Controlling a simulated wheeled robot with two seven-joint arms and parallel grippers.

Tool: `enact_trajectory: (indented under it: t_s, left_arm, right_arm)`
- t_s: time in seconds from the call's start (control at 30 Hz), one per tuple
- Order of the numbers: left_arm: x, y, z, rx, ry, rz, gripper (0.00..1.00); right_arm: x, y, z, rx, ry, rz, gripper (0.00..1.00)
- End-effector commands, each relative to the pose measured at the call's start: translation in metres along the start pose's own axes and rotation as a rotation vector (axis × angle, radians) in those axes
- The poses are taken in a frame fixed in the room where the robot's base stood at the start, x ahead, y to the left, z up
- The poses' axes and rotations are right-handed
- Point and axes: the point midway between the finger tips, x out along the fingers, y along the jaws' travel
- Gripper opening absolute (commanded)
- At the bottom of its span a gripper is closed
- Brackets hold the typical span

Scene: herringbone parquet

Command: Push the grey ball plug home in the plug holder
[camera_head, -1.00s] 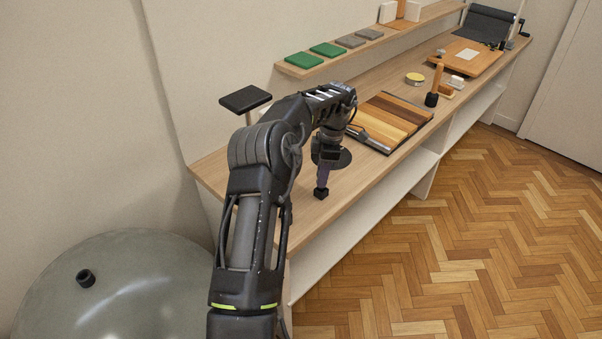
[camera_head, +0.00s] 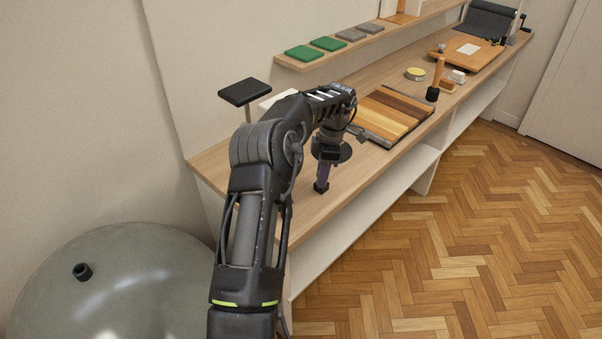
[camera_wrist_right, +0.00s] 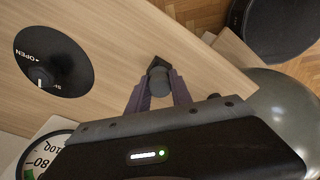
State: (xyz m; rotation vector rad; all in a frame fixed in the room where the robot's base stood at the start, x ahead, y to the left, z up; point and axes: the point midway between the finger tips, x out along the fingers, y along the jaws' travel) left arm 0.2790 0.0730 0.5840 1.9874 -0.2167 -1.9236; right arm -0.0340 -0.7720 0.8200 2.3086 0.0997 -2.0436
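My right gripper (camera_head: 322,180) points down over the near edge of the wooden bench (camera_head: 240,178), its purple fingers low over the top. In the right wrist view, the fingers (camera_wrist_right: 160,86) are closed around a grey round-ended plug (camera_wrist_right: 160,83). A small black block, which looks like the plug holder (camera_wrist_right: 157,63), is just beyond the plug at the fingertips. It also shows under the fingers in the head view (camera_head: 321,187). The fingers hide the plug's lower end, so I cannot tell how deep it sits. My left gripper is not in view.
A black disc marked OPEN (camera_wrist_right: 48,60) lies beside the gripper, with a gauge (camera_wrist_right: 45,150) nearby. A striped wooden board (camera_head: 393,115) is farther along the bench. A large grey ball (camera_head: 130,295) with a black stub stands left of the bench.

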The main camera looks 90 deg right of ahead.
Motion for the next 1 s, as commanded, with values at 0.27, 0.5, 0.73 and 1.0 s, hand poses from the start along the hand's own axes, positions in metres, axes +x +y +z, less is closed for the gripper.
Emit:
enact_trajectory:
  t_s: [0.27,0.5,0.73,1.0]
  left_arm:
    - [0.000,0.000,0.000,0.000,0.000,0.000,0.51]
    - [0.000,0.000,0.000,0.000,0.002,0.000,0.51]
    - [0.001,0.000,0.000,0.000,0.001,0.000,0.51]
    - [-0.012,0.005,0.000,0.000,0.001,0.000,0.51]
  right_arm:
    - [-0.001,0.000,0.000,0.000,0.000,0.000,0.49]
    - [-0.001,0.000,0.000,0.000,0.000,0.000,0.50]
    - [-0.015,0.001,0.001,0.000,-0.001,0.002,0.50]
    - [-0.065,0.000,0.000,0.001,-0.001,0.002,0.50]
